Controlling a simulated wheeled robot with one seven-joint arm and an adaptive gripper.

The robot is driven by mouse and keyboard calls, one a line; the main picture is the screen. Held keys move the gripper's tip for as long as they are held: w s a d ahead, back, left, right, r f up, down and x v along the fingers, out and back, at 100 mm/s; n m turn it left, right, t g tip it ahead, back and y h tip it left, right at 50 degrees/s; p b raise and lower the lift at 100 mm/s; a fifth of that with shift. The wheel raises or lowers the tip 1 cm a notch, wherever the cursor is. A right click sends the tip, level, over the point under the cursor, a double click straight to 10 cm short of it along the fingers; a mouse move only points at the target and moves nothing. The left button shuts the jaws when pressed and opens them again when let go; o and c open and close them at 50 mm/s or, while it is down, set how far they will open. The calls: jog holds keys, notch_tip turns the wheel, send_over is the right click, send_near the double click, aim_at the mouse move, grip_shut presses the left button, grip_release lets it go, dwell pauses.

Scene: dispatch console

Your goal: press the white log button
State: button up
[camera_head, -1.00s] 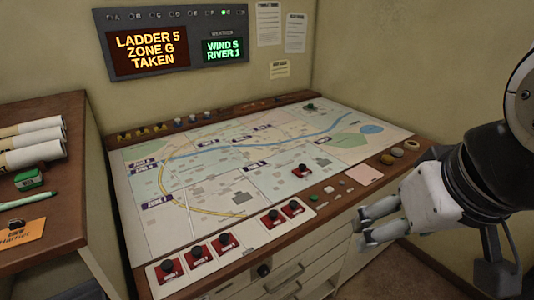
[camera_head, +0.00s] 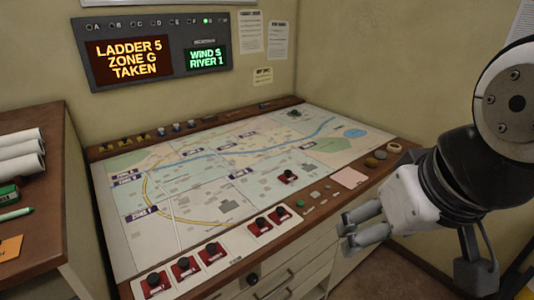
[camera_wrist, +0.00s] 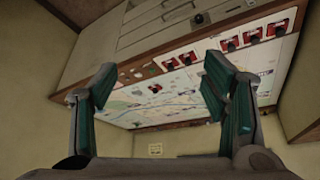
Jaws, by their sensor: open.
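The console (camera_head: 262,237) has a map top and a wooden front rim. A green button (camera_head: 300,203) sits on that rim, with small pale and grey pieces (camera_head: 316,195) beside it. They are too small to tell which one is the white log button. My gripper (camera_head: 345,231) is open and empty, in front of the rim and to the right of the green button. In the wrist view my gripper's two fingers (camera_wrist: 160,80) stand wide apart, with the console appearing upside down beyond them.
Several red-based black knobs (camera_head: 212,250) line the front left of the console, and one red unit (camera_head: 288,177) stands on the map. A pink note (camera_head: 349,177) and round items (camera_head: 378,155) lie right on the rim. A side desk (camera_head: 35,248) stands left.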

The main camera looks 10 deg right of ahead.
jog(key=shift+c, duration=0.6)
grip_shut()
dwell(0.8)
